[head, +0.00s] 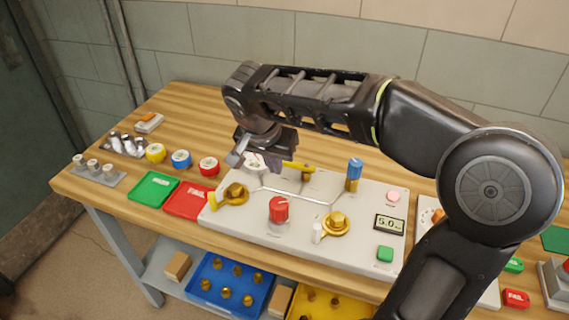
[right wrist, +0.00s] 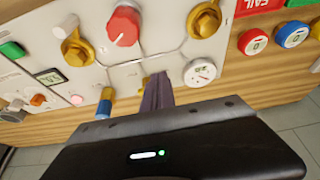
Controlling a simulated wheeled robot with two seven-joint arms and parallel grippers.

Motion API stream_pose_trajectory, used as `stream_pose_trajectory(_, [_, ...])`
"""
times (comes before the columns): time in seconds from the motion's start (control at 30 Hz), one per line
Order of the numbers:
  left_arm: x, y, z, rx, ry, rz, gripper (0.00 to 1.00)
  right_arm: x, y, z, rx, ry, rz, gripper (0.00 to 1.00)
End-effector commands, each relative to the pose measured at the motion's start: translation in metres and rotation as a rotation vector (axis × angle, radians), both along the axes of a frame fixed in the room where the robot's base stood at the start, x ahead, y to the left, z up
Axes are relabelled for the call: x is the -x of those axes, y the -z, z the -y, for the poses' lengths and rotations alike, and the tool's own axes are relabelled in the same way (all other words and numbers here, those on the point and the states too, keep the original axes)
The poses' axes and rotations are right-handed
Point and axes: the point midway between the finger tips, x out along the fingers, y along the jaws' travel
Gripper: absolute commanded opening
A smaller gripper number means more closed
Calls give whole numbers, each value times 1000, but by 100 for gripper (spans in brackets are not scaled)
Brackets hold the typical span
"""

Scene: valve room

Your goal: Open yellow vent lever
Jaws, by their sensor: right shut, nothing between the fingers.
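The yellow vent lever (head: 299,167) sits at the back of the pale valve panel (head: 250,218), on a short brass-coloured post. Its bar lies roughly left to right in the head view. My right gripper (head: 270,163) hangs over the back of the panel at the lever's left end, fingers pointing down. It is shut and empty. In the right wrist view the shut fingers (right wrist: 157,92) hide most of the lever; only a bit of yellow (right wrist: 146,80) shows beside them. I cannot tell whether they touch it. My left gripper is out of view.
A round gauge (head: 255,162) is just left of the fingers. A blue-topped valve (head: 354,173), a red knob (head: 278,209) and two brass valves (head: 235,194) (head: 336,223) stand on the panel. Red (head: 188,201) and green trays (head: 153,187) lie left. Free wood lies behind the panel.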

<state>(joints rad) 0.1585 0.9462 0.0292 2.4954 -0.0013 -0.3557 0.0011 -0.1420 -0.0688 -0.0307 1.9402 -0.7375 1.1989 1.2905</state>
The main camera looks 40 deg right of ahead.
Motion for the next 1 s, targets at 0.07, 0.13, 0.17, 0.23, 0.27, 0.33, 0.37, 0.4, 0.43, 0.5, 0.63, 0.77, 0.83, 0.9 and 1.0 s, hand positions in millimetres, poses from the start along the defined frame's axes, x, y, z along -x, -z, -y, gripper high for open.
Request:
stream_pose_trajectory(0.07, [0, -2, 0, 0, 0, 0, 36, -2, 15, 5, 1, 0, -5, 0])
stream_pose_trajectory(0.13, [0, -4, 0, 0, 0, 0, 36, -5, 28, 10, 1, 0, -6, 0])
stream_pose_trajectory(0.17, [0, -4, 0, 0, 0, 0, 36, -7, 34, 11, 1, 0, -6, 0])
stream_pose_trajectory(0.23, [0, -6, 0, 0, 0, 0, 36, -10, 47, 16, 1, 0, -6, 0])
stream_pose_trajectory(0.27, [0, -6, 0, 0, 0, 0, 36, -11, 53, 17, 2, -1, -6, 0])
stream_pose_trajectory(0.33, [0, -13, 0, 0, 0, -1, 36, -18, 52, 26, 0, 2, -2, 0])
stream_pose_trajectory(0.37, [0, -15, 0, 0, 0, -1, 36, -20, 52, 31, 0, 3, -1, 0])
stream_pose_trajectory(0.4, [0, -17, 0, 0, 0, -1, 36, -24, 52, 35, 1, 2, -1, 0])
stream_pose_trajectory(0.43, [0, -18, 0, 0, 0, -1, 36, -26, 53, 38, 0, 1, -2, 0])
stream_pose_trajectory(0.5, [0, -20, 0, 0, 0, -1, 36, -30, 53, 44, -1, 1, -1, 0])
stream_pose_trajectory(0.63, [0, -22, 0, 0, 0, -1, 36, -34, 55, 50, -1, -1, -1, 0])
stream_pose_trajectory(0.77, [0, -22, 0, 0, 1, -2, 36, -35, 55, 51, -1, -1, -1, 0])
stream_pose_trajectory(0.83, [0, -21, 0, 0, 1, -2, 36, -35, 55, 51, -1, -1, 0, 0])
stream_pose_trajectory(0.9, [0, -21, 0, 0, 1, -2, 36, -35, 55, 51, -1, -1, 0, 0])
stream_pose_trajectory(1.0, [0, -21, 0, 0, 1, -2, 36, -35, 55, 51, -1, -1, -1, 0])
